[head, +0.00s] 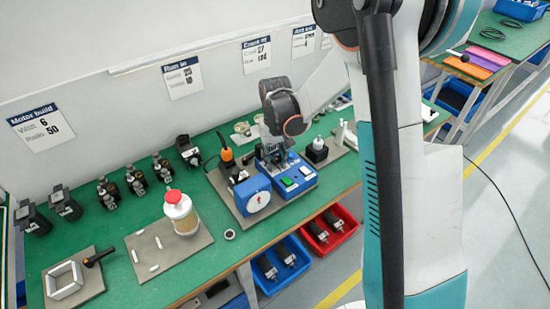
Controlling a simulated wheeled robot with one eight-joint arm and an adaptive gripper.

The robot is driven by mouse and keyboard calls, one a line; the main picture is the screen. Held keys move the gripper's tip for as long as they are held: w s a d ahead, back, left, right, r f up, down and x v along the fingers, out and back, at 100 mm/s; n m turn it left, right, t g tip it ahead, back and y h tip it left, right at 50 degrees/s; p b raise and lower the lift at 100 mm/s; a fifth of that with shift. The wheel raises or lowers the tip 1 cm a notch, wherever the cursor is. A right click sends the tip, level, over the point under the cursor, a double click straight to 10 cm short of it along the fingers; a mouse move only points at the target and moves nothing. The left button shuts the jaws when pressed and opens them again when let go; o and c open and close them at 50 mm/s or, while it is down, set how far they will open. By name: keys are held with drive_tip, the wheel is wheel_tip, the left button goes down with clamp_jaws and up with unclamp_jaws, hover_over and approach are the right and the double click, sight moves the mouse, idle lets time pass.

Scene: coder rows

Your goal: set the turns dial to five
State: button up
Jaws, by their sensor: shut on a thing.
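A blue winding machine stands on a grey board (238,214) on the green bench. Its front left has a round white dial face (257,201) with a small red mark; the figures are too small to read. A blue control box (292,181) with a green button and a white button adjoins it on the right. My gripper (272,160) points down at the back of the box, behind the white face. It is shut, seemingly on the turns dial's knob, but its own fingers hide the part between them. The knob's setting cannot be read.
An orange-handled tool (227,156) stands close left of my gripper, and a black-based holder (317,151) close right. A red-capped jar (181,212) stands further left. Blue and red bins (328,230) sit below the bench edge.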

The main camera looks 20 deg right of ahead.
sight(275, 158)
idle(0.3)
drive_tip(key=o, duration=0.8)
wheel_tip(275, 158, up, 12)
idle(0.5)
